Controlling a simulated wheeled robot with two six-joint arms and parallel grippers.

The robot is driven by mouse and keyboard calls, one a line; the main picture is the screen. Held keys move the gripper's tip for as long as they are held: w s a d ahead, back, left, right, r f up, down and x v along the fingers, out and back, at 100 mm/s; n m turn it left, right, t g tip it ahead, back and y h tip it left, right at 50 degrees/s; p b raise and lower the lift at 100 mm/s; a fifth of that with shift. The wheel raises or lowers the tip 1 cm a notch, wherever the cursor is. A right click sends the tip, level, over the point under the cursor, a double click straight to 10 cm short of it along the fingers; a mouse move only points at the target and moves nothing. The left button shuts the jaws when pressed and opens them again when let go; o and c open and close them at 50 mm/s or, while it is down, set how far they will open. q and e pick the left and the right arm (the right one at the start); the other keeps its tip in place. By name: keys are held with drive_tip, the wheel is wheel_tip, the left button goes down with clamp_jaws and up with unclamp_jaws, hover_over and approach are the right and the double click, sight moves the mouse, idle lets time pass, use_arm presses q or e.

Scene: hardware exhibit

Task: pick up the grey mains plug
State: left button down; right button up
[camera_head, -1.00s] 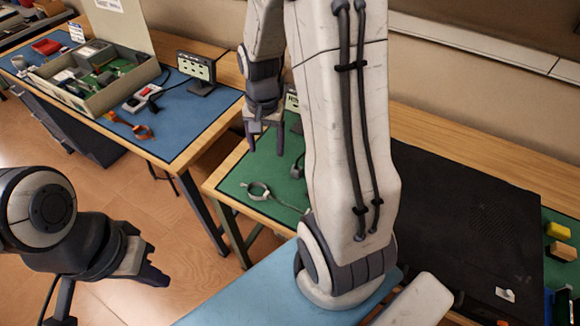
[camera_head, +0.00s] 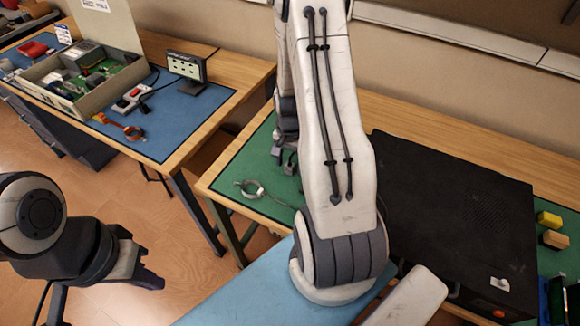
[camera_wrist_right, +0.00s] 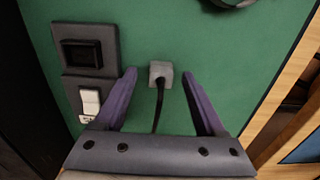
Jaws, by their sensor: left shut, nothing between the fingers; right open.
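The grey mains plug (camera_wrist_right: 160,73) sits on the green mat in the right wrist view, with its black cable running back toward my palm. My right gripper (camera_wrist_right: 160,79) is open, with one finger on each side of the plug and a gap to each. I cannot tell how high the fingers are above the mat. In the head view my right gripper (camera_head: 284,137) is partly hidden behind my own arm, over the green mat (camera_head: 225,178). My left gripper (camera_head: 150,281) is shut and empty, away from the tables at the lower left.
A panel with a black socket (camera_wrist_right: 82,53) and a white switch (camera_wrist_right: 89,100) lies left of the plug. A large black box (camera_head: 455,215) fills the bench's right. A ringed cable (camera_head: 250,188) lies on the mat. A blue-matted table (camera_head: 185,120) stands left.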

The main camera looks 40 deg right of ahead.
drive_tip(key=shift+f, duration=0.75)
drive_tip(key=c, duration=1.1)
drive_tip(key=shift+o, duration=0.2)
drive_tip(key=shift+r, duration=0.1)
